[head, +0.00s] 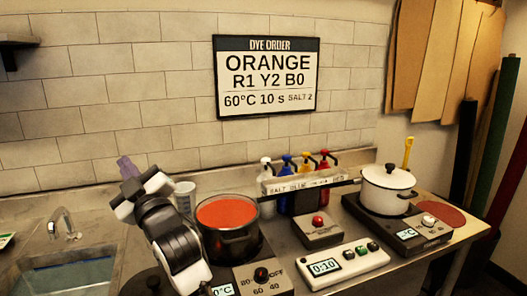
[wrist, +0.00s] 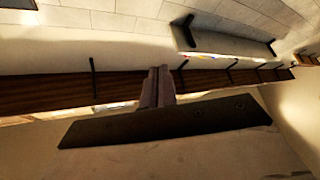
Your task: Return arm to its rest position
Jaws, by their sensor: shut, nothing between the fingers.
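My gripper (head: 128,168) is in the head view at the left, raised above the counter with its fingers pointing up toward the tiled wall. It is left of the pot of orange-red liquid (head: 228,214) and apart from it. In the wrist view my gripper's fingers (wrist: 157,85) are together with nothing between them. My own arm hides part of the counter between the sink and the pot.
A sink (head: 75,278) with a faucet (head: 65,225) is at the left. A white cup (head: 185,197) stands close behind my arm. Pump bottles (head: 287,172), a timer (head: 342,264) and a lidded white pot (head: 388,190) are to the right. The wrist view shows a dark rail with hooks (wrist: 40,95).

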